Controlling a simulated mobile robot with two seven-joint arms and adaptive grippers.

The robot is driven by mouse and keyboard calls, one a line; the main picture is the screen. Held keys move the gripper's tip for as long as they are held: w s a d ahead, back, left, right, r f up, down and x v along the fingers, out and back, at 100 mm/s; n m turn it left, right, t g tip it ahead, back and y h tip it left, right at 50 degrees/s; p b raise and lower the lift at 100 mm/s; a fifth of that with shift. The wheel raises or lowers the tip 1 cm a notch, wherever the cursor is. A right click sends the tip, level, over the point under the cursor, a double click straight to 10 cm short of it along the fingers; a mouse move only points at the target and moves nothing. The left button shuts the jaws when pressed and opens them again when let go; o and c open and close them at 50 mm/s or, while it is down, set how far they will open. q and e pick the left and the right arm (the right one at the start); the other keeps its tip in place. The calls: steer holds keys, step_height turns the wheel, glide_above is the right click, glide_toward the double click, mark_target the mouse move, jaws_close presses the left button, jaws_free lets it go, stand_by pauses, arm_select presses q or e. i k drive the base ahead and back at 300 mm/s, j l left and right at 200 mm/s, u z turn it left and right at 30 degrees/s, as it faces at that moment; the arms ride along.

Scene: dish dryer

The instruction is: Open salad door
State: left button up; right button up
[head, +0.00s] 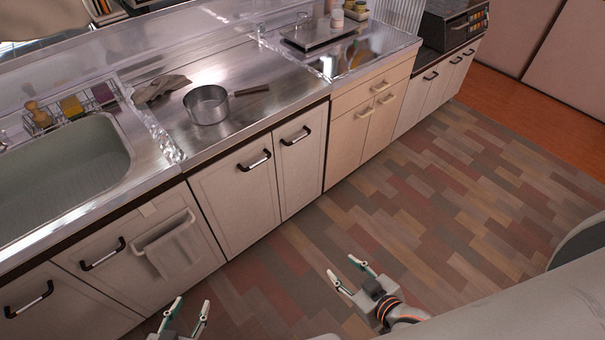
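No door here is marked as a salad door, and I cannot tell which one it is. White cabinet doors (238,205) and (303,172) with dark handles (254,161) are shut under the counter. Paler cream doors (349,140) further right are shut too. My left gripper (192,303) is open and empty at the bottom edge, near the lower cabinets. My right gripper (340,265) is open and empty over the floor, apart from the cabinets.
A steel counter holds a pan (207,106) and a cloth (160,88). A sink (65,175) is at left. A towel (174,250) hangs on a bar at the lower front. A dark oven (450,28) stands at back right. The wood floor (450,190) is clear.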

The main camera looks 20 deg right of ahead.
mark_target(300, 144)
steer(key=l, duration=0.45)
steer(key=i+l, duration=0.15)
steer(key=l, duration=0.35)
steer(key=l+z, duration=0.1)
steer(key=l, duration=0.35)
steer(key=i+l, duration=0.15)
steer(key=l, duration=0.3)
steer(key=i+l, duration=0.1)
steer(key=l, duration=0.4)
steer(key=i+l+z, duration=0.1)
steer(key=l, duration=0.35)
